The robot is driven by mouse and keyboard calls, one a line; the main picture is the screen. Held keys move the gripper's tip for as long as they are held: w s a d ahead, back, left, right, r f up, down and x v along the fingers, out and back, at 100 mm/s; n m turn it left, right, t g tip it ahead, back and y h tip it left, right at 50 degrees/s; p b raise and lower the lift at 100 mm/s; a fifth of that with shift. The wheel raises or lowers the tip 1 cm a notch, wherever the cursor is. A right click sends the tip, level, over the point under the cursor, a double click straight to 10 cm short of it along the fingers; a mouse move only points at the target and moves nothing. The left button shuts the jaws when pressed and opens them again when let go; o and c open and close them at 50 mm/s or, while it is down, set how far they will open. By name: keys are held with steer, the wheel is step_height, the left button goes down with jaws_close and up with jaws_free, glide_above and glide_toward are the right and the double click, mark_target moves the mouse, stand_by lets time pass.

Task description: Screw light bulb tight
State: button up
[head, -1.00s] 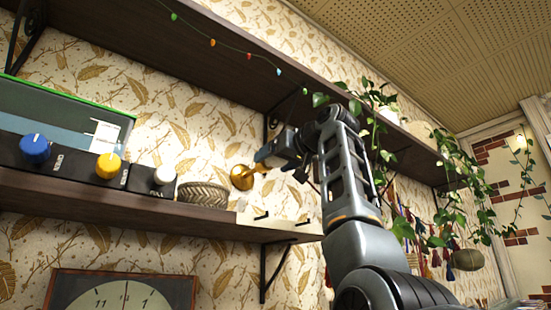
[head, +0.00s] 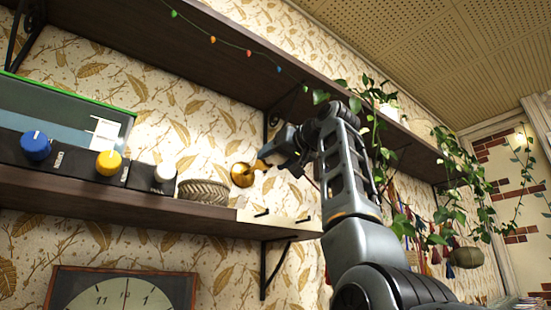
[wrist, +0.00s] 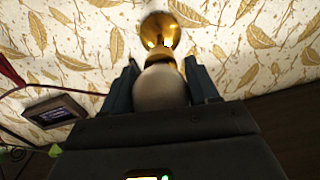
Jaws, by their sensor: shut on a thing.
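A light bulb with a pale grey, rounded body (wrist: 160,90) sits between the two fingers of my gripper (wrist: 160,82) in the wrist view. My gripper is shut on it. Straight ahead of the bulb is a shiny gold lamp fitting (wrist: 160,32) with a round end, against the wallpaper. The bulb's near end and the gold part line up; I cannot tell how deep the bulb sits in it. In the head view the gold fitting (head: 242,174) is at the wall above the lower shelf, and my gripper (head: 265,158) is just right of it. The bulb is hidden there.
An upper shelf (head: 200,45) with a string of coloured lights runs above. A trailing plant (head: 450,195) hangs right of my arm.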

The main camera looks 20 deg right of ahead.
stand_by(0.3)
steer(key=o, duration=1)
steer(key=shift+c, duration=0.2)
steer(key=shift+s, duration=0.1)
steer(key=shift+s+d+f+b, duration=0.1)
steer(key=shift+s+d+b, duration=0.05)
steer(key=shift+s+b, duration=0.2)
steer(key=b+v, duration=0.2)
steer(key=v, duration=0.5)
